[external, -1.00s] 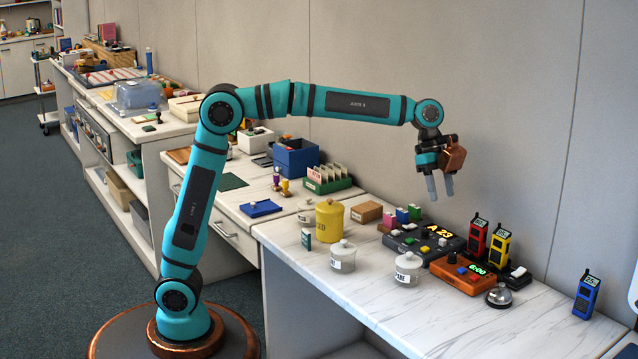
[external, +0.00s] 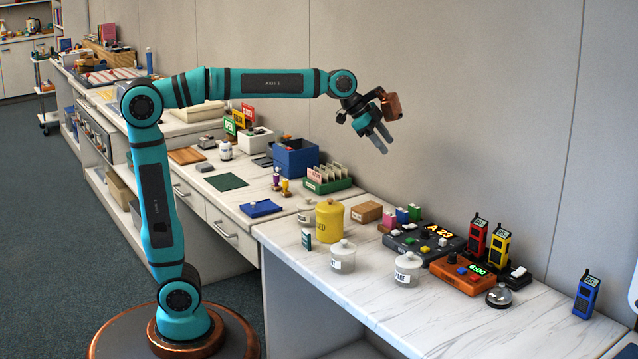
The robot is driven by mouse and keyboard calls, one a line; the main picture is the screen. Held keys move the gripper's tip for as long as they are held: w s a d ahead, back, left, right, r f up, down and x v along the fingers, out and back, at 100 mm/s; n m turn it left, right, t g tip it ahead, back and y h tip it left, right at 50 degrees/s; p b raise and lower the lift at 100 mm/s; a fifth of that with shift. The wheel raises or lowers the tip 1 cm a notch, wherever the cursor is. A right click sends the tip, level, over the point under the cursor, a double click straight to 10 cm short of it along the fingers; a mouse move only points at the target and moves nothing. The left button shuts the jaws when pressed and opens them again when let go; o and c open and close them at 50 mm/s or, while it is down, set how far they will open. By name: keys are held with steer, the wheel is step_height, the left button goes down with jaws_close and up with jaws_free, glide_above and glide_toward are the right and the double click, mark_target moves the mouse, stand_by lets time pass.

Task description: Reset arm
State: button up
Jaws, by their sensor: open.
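My teal arm rises from its round base at the lower left and reaches right over the counters. My gripper (external: 381,142) is open and empty, high above the white marble counter (external: 400,318). The gripper touches nothing and hangs above and behind the yellow canister (external: 329,221).
A grey wall (external: 450,80) stands behind. The counter's front is clear.

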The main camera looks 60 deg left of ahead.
steer(key=s+a+r+n+t+y, duration=0.1)
steer(key=s+a+r+n+t, duration=0.15)
steer(key=s+a, duration=0.4)
steer(key=s+a+r+n+t, duration=0.2)
steer(key=s+a+n+t, duration=0.15)
steer(key=a, duration=0.65)
steer(key=s+a+n+t+y, duration=0.1)
steer(key=s+a+n+t, duration=0.1)
steer(key=s+a, duration=0.3)
steer(key=s+a+f+n+t+y, duration=0.1)
steer(key=s+a, duration=0.4)
steer(key=s, duration=0.6)
steer(key=n+t+y, duration=0.1)
steer(key=n+t, duration=0.1)
steer(key=shift+n+y, duration=0.3)
steer(key=shift+n, duration=0.1)
